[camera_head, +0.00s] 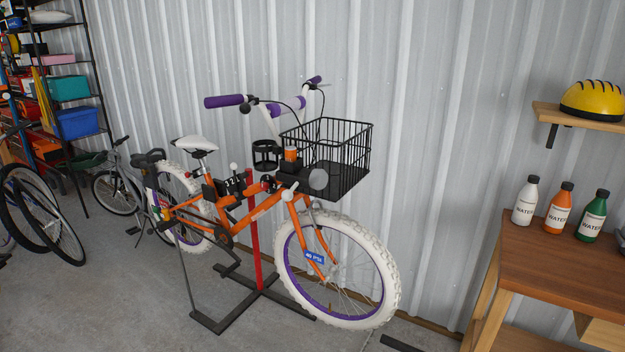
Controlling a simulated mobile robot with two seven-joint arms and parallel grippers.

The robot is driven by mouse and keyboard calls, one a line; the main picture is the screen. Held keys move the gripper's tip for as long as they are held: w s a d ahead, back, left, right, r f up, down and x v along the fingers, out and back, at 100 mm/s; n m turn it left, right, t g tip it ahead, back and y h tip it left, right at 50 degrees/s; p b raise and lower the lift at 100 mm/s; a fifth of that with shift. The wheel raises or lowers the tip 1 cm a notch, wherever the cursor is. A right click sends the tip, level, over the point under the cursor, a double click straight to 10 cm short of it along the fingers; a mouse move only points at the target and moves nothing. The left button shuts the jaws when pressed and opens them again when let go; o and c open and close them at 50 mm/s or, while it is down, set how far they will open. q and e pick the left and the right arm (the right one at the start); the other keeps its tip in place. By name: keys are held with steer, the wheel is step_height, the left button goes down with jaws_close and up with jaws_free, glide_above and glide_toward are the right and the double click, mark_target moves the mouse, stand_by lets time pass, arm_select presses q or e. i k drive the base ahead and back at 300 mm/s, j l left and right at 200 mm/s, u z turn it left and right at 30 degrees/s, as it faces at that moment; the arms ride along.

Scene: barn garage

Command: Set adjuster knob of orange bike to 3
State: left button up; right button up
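The orange bike (262,208) is in the middle of the head view, with white tyres, purple rims and purple grips. It is held up at a red and black repair stand (252,235). On its frame below the saddle is a black adjuster box (228,187) with small white digits, apparently 1, 2 and 3. A short lever with a pale round knob (233,166) stands up at the box. Which digit it points to is too small to tell. Neither of my grippers is in view.
A black wire basket (345,150) sits over the front wheel. A wooden table (560,262) with white, orange and green bottles stands at the right. A yellow helmet (593,99) is on a wall shelf. More bikes and a loaded rack are at the left. Floor in front is clear.

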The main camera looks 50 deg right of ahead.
mark_target(264, 186)
steer(key=z, duration=1.3)
steer(key=i+j+z, duration=0.15)
steer(key=i, duration=0.15)
